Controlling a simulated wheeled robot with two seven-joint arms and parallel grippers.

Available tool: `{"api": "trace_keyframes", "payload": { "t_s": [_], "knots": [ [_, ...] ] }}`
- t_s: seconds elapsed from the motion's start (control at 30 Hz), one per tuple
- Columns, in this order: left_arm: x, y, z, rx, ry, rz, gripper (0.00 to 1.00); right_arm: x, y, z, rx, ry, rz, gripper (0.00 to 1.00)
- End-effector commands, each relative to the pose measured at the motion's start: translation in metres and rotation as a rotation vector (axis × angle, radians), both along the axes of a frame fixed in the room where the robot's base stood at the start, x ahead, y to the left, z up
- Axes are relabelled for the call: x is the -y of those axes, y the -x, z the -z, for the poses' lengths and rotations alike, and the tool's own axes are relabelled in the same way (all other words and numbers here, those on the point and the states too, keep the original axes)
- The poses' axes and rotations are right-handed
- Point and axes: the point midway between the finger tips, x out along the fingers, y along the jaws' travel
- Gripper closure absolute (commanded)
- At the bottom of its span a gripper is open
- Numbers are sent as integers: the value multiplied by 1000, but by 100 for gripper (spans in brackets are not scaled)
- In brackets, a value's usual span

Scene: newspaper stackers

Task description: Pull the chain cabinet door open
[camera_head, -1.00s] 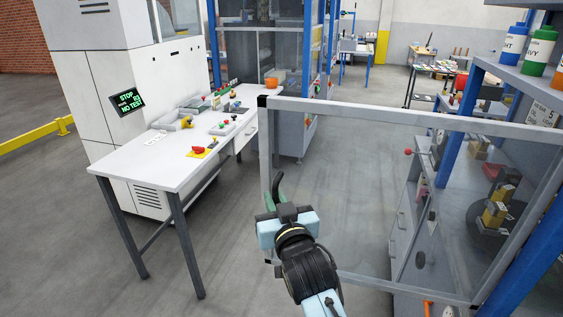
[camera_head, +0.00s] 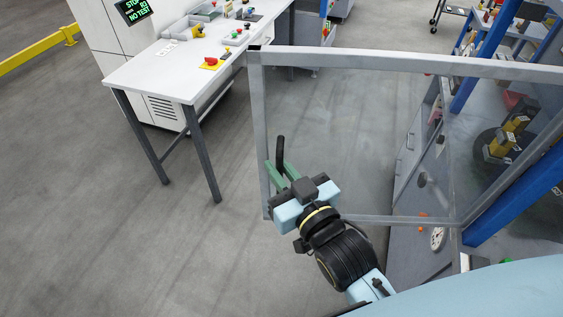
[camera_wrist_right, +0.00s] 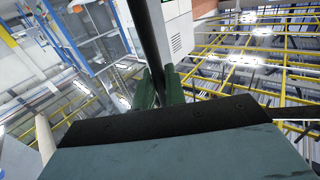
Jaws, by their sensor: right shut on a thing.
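The cabinet door (camera_head: 259,125) is a clear panel in a grey metal frame. In the head view it stands swung out from the cabinet, whose blue post (camera_head: 520,200) is at the right. A black bar handle (camera_head: 280,150) is on the door near its free left edge. My right gripper (camera_head: 279,176) has its green fingers shut on this handle. In the right wrist view the black handle (camera_wrist_right: 142,35) runs down between the green fingers (camera_wrist_right: 158,90). The lower part of the handle is hidden by the gripper. My left gripper is not in view.
A white table (camera_head: 190,75) with dark legs stands left of the door, with small parts on top. The grey floor (camera_head: 150,250) is open at the front left. Yellow and black parts (camera_head: 505,140) show behind the clear panel. A yellow rail (camera_head: 40,45) is far left.

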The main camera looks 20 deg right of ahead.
Motion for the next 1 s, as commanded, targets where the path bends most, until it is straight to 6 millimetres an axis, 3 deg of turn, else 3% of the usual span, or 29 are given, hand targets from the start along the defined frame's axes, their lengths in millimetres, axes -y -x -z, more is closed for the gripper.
{"api": "trace_keyframes", "payload": {
  "t_s": [0.17, 0.2, 0.3, 0.67, 1.0],
  "knots": [
    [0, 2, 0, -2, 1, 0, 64, 0, 0, 0, 0, 0, 0, 100],
    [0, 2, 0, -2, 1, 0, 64, 0, 0, 0, 0, 1, 0, 84],
    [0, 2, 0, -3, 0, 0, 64, 0, 0, 0, 0, 0, 1, 71],
    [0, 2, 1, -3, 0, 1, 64, 1, 4, 1, -2, 0, 1, 70],
    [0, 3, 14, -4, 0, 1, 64, 10, 55, 3, -5, 1, 1, 70]
  ]
}}
